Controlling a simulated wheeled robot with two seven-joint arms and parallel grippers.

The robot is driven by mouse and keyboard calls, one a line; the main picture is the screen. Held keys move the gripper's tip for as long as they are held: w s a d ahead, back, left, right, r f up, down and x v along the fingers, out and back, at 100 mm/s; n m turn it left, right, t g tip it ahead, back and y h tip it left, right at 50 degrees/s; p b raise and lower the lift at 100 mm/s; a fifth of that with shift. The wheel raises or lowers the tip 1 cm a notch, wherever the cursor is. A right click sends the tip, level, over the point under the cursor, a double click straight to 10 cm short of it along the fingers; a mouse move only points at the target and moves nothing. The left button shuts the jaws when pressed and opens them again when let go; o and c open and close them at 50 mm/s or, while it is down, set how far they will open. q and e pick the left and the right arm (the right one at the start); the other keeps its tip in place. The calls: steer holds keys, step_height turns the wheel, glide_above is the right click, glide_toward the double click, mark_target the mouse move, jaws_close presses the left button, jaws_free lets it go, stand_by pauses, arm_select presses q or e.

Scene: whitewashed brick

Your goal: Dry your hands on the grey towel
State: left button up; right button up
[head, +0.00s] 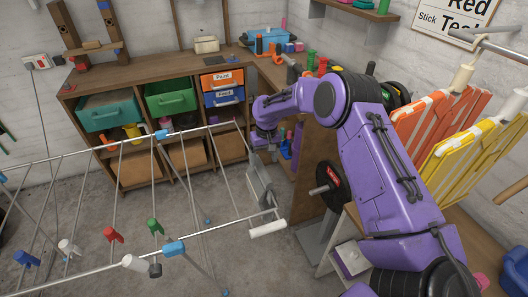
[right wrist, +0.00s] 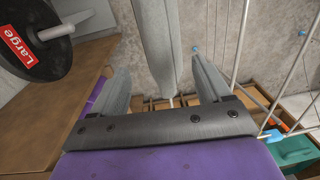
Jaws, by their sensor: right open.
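The grey towel (head: 260,188) hangs over the right end of the drying rack (head: 190,151), a frame of thin metal rods. My right gripper (head: 262,150) is just above the towel, pointing down, its fingers small and partly hidden in the head view. In the right wrist view the right gripper (right wrist: 160,75) is open, its two grey fingers apart. A grey strip that looks like the towel (right wrist: 157,35) runs between and beyond the fingers; I cannot tell whether they touch it. My left gripper is not in view.
Coloured pegs, such as a red one (head: 113,235), sit on the rack. A wooden shelf unit with a green bin (head: 171,97) stands behind it. A black weight plate (head: 331,186) is right of the towel.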

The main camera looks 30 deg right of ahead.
mark_target(263, 168)
steer(key=f, duration=0.5)
steer(key=f+p, duration=0.1)
steer(key=f, duration=0.1)
steer(key=shift+a+f, duration=0.25)
steer(key=shift+a, duration=0.1)
steer(key=c, duration=1.4)
steer(key=o, duration=1.4)
